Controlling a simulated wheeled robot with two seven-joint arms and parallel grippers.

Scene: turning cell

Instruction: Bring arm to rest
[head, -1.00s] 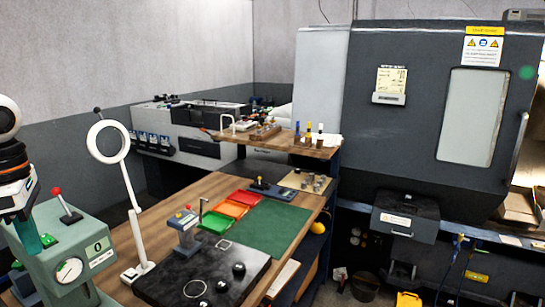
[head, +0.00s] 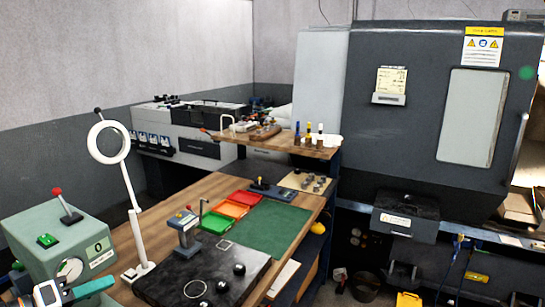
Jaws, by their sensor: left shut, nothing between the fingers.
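My left gripper (head: 92,288) is low in the bottom left corner of the head view, with teal fingers pointing right. It is shut and nothing shows between its fingers. It appears in front of the lower part of the green machine (head: 58,242), which has a red-knobbed lever, and left of the wooden workbench (head: 172,212). I cannot tell the distance between gripper and machine. Most of my left arm is outside the frame. My right gripper is not in view.
A ring lamp (head: 133,215) stands near the bench's left edge. A black plate (head: 172,282) with dark round knobs, colored trays (head: 229,209) and a green mat (head: 266,229) are on the bench. A large grey machine (head: 415,130) stands behind at right.

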